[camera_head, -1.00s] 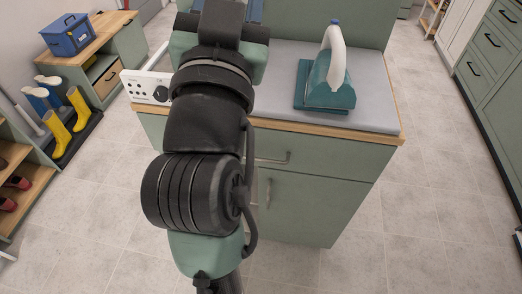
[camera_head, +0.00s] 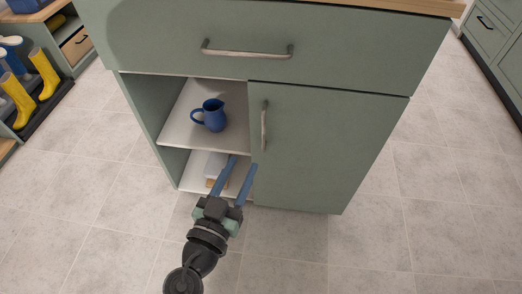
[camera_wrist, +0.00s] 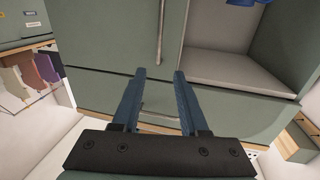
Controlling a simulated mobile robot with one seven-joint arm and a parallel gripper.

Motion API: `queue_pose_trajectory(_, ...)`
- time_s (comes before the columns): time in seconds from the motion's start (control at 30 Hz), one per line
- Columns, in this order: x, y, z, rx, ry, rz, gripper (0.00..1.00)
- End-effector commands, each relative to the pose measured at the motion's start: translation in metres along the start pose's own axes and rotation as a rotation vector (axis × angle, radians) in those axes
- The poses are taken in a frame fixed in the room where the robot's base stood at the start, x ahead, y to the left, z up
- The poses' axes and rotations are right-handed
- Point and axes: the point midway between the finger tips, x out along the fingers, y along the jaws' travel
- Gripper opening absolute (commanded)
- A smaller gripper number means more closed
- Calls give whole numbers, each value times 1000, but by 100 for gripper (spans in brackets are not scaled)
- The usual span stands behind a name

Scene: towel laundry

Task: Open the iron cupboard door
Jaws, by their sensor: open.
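The green cupboard door (camera_head: 325,150) is on the right half of the cabinet and looks shut. Its upright metal handle (camera_head: 264,125) is near its left edge. The door (camera_wrist: 110,35) and its handle (camera_wrist: 161,30) also show in the wrist view, where the cabinet appears turned upside down. My gripper (camera_head: 243,162) has two blue fingers spread apart and nothing between them. In the head view it is below and left of the handle, in front of the lower cabinet. In the wrist view the fingertips (camera_wrist: 160,74) are apart from the door handle.
A drawer handle (camera_head: 247,51) juts out above. Yellow boots (camera_head: 44,74) stand far left. The tiled floor in front is clear.

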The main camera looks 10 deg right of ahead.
Motion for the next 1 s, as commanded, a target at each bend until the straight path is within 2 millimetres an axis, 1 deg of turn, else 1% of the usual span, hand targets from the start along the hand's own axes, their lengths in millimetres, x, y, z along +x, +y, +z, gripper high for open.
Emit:
queue_pose_trajectory(0.03, -3, 1, 16, -10, 1, -1, 43)
queue_pose_trajectory(0.07, -4, 2, 20, -11, 2, -1, 43)
queue_pose_trajectory(0.17, -5, 2, 24, -17, 5, -1, 43)
queue_pose_trajectory(0.27, 3, 3, 22, -16, 7, 2, 43)
queue_pose_trajectory(0.37, 19, 3, 22, -13, 7, 2, 43)
queue_pose_trajectory(0.7, 89, 3, 22, -13, 6, 2, 43)
queue_pose_trajectory(0.83, 108, 3, 22, -15, 5, 2, 43)
queue_pose_trajectory(1.0, 121, 2, 21, -16, 5, 0, 43)
